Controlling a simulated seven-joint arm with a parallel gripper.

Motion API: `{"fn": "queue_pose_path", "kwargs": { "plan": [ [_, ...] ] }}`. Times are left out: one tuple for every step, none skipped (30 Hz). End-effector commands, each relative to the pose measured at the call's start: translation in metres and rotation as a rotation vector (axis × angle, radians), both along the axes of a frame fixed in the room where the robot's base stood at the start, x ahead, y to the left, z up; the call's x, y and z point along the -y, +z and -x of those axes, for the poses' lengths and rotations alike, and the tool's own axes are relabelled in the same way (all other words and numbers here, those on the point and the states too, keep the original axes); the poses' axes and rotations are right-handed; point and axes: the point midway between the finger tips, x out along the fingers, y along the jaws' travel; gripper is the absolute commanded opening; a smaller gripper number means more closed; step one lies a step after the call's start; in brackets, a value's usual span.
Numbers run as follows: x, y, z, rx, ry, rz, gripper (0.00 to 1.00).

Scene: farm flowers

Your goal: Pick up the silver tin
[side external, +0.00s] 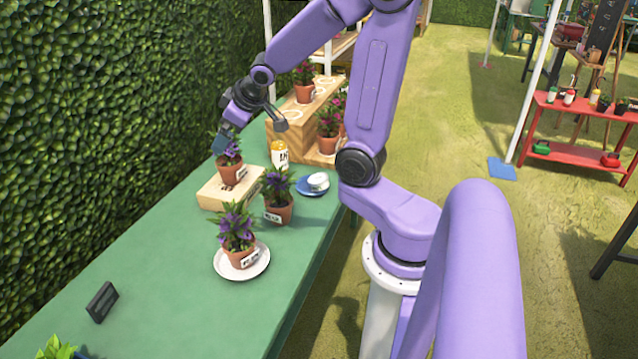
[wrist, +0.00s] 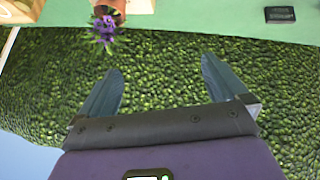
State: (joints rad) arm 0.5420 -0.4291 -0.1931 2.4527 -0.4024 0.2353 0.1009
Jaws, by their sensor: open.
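A small pale, silvery round tin (side external: 318,181) sits on a blue saucer (side external: 309,191) near the table's right edge, beside my arm. My gripper (side external: 222,143) is at the hedge side of the table, just behind and above a potted purple flower, well to the left of the tin. In the wrist view my gripper (wrist: 161,82) has its two blue fingers spread wide, with only hedge between them. The tin does not show in the wrist view.
A potted flower (side external: 231,170) stands on a wooden block (side external: 212,197). Another pot (side external: 279,208) stands in front of the saucer, and one is on a white plate (side external: 262,266). A yellow-topped bottle (side external: 279,155) stands behind the saucer. The table's left front is mostly clear.

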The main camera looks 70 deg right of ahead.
Motion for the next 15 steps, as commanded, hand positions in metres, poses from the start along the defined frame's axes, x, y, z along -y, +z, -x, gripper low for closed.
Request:
{"fn": "queue_pose_path", "kwargs": {
  "plan": [
    [0.015, -0.001, -0.002, 0.019, -0.039, 0.004, 1.00],
    [0.023, 0.000, -0.003, 0.034, -0.057, 0.007, 1.00],
    [0.033, 0.000, -0.004, 0.050, -0.081, 0.011, 1.00],
    [0.041, 0.000, -0.005, 0.063, -0.100, 0.014, 1.00],
    [0.049, 0.000, -0.005, 0.076, -0.119, 0.017, 1.00],
    [0.059, 0.000, -0.005, 0.093, -0.141, 0.021, 1.00],
    [0.067, 0.001, -0.004, 0.107, -0.160, 0.024, 1.00],
    [0.074, 0.001, -0.003, 0.118, -0.178, 0.028, 1.00],
    [0.084, 0.001, -0.002, 0.135, -0.200, 0.033, 1.00],
    [0.092, 0.002, 0.000, 0.147, -0.219, 0.035, 1.00],
    [0.099, 0.002, 0.001, 0.160, -0.236, 0.039, 1.00],
    [0.109, 0.003, 0.004, 0.176, -0.258, 0.044, 1.00],
    [0.116, 0.003, 0.006, 0.189, -0.275, 0.048, 1.00],
    [0.123, 0.003, 0.009, 0.199, -0.291, 0.051, 1.00],
    [0.133, 0.003, 0.013, 0.215, -0.313, 0.056, 1.00]
  ]
}}
